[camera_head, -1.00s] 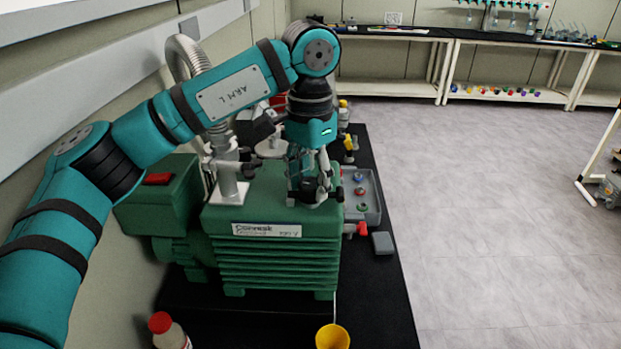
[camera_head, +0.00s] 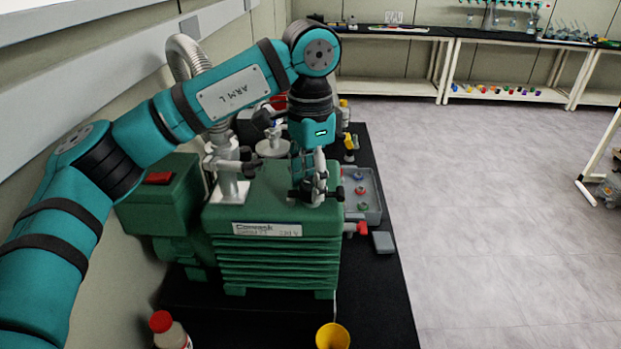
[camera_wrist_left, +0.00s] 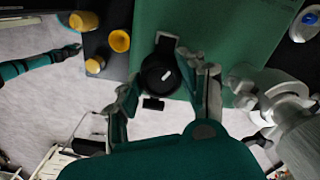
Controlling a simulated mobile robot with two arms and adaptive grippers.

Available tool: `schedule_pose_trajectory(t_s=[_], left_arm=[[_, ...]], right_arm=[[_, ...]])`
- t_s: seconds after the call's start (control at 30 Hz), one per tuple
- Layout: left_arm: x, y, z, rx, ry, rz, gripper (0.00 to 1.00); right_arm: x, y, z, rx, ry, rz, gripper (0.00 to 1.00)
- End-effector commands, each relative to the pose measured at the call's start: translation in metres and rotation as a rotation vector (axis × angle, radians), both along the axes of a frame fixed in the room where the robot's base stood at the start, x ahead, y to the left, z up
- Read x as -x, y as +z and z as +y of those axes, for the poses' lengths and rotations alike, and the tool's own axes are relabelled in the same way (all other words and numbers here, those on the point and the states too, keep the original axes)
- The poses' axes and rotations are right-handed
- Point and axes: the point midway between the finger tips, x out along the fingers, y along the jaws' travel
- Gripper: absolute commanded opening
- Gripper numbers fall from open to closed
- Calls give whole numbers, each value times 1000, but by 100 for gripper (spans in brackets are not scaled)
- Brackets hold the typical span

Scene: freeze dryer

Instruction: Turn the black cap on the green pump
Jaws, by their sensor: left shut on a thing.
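The green pump (camera_head: 275,262) stands on the black bench, a white label on its front. My left gripper (camera_head: 313,196) comes down from above onto the right side of the pump's top. In the left wrist view the round black cap (camera_wrist_left: 158,76), with a small white mark on it, sits between the fingers of my left gripper (camera_wrist_left: 168,92). The gripper is shut on the cap. In the head view the fingers largely hide the cap. A teal arm, apparently my right one, shows at the left of the wrist view, its gripper too small to read.
A grey metal pipe fitting (camera_head: 230,165) rises from the pump's top, left of the gripper. A grey tray (camera_head: 373,205) lies to the right. A red-capped bottle (camera_head: 170,332) and a yellow cup (camera_head: 333,337) stand at the front.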

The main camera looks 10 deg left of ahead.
Motion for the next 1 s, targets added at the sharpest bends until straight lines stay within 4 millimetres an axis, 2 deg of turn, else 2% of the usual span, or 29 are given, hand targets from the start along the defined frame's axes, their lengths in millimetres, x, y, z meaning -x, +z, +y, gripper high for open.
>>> schedule_pose_trajectory(t_s=[0.03, 0.07, 0.23, 0.57, 0.9, 1.0], left_arm=[[0, 1, 0, 0, 2, -3, 9], [0, 1, 0, 0, 2, -3, 44], [0, 1, 0, 0, 2, -1, 65], [-1, 6, 0, 0, 1, -3, 65], [-1, 59, 0, 0, 3, -5, 65], [0, 70, 0, 0, 4, -5, 65]], right_arm=[[0, 0, 0, 0, 0, 0, 0], [0, 0, 0, 0, 0, 0, 0], [0, 0, 0, 0, 0, 0, 0], [0, 0, -1, 1, 1, 0, 0], [0, 0, 0, 0, 0, 0, 0], [0, 0, 0, -1, 0, 0, 0]])
